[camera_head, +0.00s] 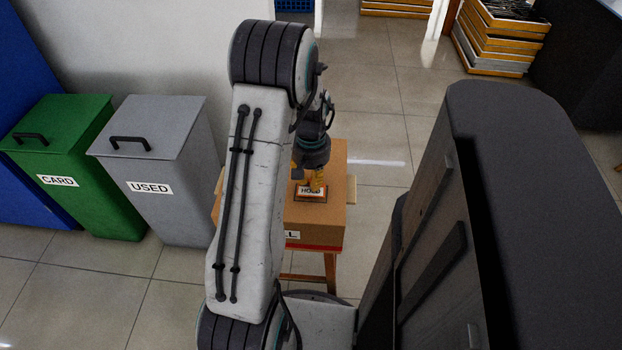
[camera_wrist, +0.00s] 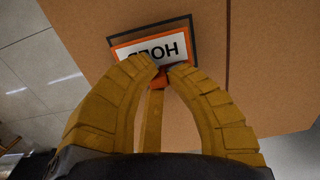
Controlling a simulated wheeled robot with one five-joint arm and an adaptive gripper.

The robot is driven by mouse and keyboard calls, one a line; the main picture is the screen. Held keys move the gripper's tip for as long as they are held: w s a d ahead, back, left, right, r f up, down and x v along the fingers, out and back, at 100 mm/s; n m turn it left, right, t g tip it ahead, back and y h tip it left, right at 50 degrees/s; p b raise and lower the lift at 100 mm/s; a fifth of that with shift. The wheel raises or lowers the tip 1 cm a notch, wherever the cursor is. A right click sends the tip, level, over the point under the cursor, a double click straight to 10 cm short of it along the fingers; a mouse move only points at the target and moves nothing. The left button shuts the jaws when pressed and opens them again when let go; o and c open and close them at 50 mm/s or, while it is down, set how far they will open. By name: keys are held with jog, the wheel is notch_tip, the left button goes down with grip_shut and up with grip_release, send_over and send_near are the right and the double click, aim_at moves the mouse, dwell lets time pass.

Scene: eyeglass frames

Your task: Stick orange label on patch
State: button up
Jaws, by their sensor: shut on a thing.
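The orange label (camera_wrist: 128,50) is a white HOLD card with an orange border, and its lettering is upside down in the wrist view. It also shows in the head view (camera_head: 304,191). My gripper (camera_wrist: 161,68) is shut on the label's near edge, with its yellow fingers curved inward. The label lies over the patch (camera_wrist: 194,22), a dark-outlined rectangle on top of the cardboard box (camera_head: 330,217). The label sits slightly turned against that outline, and most of the patch is hidden under it. I cannot tell whether the label touches the box.
The box stands on a wooden stool (camera_head: 331,270). A grey USED bin (camera_head: 170,190) and a green CARD bin (camera_head: 80,185) stand to the left. Stacked wooden trays (camera_head: 495,50) are at the back right. Tiled floor (camera_head: 380,115) behind the box is clear.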

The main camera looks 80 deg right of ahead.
aim_at(311, 180)
jog(key=shift+f+b, duration=0.5)
jog(key=shift+f, duration=0.25)
jog(key=o, duration=0.8)
jog(key=shift+r, duration=0.15)
jog(key=shift+r+p, duration=2.7)
jog(key=shift+r, duration=0.7)
